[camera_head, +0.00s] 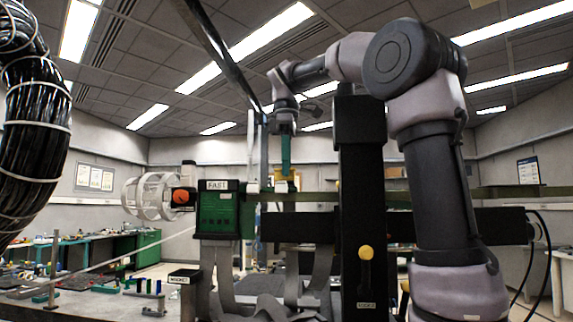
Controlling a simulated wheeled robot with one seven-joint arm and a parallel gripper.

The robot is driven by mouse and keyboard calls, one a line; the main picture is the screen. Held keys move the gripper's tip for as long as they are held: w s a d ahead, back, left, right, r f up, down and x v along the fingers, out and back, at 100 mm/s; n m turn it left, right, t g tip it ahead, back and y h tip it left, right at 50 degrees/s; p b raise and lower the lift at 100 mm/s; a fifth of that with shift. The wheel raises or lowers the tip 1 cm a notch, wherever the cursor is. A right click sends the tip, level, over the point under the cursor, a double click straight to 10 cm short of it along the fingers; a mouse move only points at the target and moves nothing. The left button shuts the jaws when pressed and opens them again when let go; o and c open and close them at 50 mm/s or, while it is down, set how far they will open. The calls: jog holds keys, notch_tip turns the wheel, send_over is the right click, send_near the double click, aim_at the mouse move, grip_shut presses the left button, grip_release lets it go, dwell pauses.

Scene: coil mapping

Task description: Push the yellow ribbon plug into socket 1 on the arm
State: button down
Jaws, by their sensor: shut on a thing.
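My gripper (286,165) hangs down at the end of my arm, near the middle of the head view. It is small and far off, and its fingers are hard to make out. A small yellow piece (282,187), which looks like the yellow ribbon plug, is at its lower end, just above a long green bar.
A green box (218,213) labelled FAST, with an orange knob (181,196), stands left of my gripper. A black column (362,190) with a yellow knob (366,252) stands to its right. Grey ribbons (318,282) hang below. A black cable bundle (36,125) hangs at far left.

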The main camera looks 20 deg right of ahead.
jog(key=shift+f, duration=0.7)
dwell(0.9)
jog(key=c, duration=0.6)
grip_release()
jog(key=shift+c, duration=0.2)
jog(key=shift+r, duration=0.1)
jog(key=shift+r, duration=3.65)
